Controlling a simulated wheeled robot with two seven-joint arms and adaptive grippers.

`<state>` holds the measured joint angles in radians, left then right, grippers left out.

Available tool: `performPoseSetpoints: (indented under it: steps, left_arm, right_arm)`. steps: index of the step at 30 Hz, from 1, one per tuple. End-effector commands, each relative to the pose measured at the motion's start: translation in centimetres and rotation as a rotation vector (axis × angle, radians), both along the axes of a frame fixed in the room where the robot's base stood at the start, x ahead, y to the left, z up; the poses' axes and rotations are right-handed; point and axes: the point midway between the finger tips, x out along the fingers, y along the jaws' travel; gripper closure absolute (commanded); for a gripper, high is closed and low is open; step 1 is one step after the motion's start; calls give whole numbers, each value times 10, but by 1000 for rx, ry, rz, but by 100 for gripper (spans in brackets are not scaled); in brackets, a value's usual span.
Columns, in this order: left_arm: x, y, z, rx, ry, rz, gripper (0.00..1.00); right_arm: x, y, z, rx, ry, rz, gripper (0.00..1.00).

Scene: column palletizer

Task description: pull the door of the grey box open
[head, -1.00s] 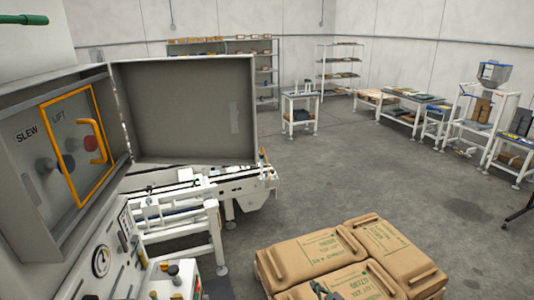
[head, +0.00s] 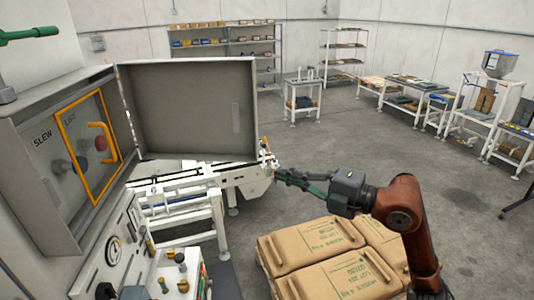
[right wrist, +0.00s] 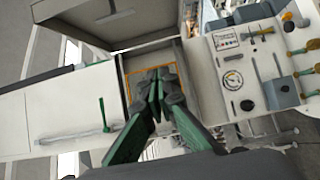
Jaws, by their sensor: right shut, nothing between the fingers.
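The grey box (head: 25,200) is at the left in the head view. Its door (head: 187,110) stands wide open, swung out to the right, with a pale strip on its inner face. Inside are knobs, the labels SLEW and LIFT, and an orange-framed clear cover (head: 86,190) with an orange handle. My right gripper (head: 280,175) is right of the door and below it, apart from it. In the right wrist view my right gripper (right wrist: 158,80) is shut and empty, pointing toward the box, with the door (right wrist: 110,20) above. My left gripper is not in view.
A gauge panel (head: 110,250) with levers is below the box. A white conveyor frame (head: 185,200) stands behind the door. Brown sacks (head: 325,260) are stacked below my right arm. A green lever (head: 30,34) is at upper left. Open floor lies beyond.

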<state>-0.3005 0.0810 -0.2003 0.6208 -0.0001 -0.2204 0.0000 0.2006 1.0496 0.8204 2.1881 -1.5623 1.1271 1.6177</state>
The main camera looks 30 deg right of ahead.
Motion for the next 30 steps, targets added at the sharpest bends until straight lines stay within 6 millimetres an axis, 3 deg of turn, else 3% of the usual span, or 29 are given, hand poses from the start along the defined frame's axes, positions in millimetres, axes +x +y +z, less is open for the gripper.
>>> performPoseSetpoints:
  steps: [5, 17, 24, 30]
  left_arm:
    - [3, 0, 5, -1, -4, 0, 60]
    - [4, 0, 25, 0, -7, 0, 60]
    - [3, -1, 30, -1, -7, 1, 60]
    - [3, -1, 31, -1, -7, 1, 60]
  right_arm:
    - [14, 9, 2, -10, -3, -9, 100]
    - [86, 48, 2, -9, 1, -2, 100]
    - [109, 24, 1, -5, 3, -3, 100]
    - [114, 18, 0, -8, 2, -3, 100]
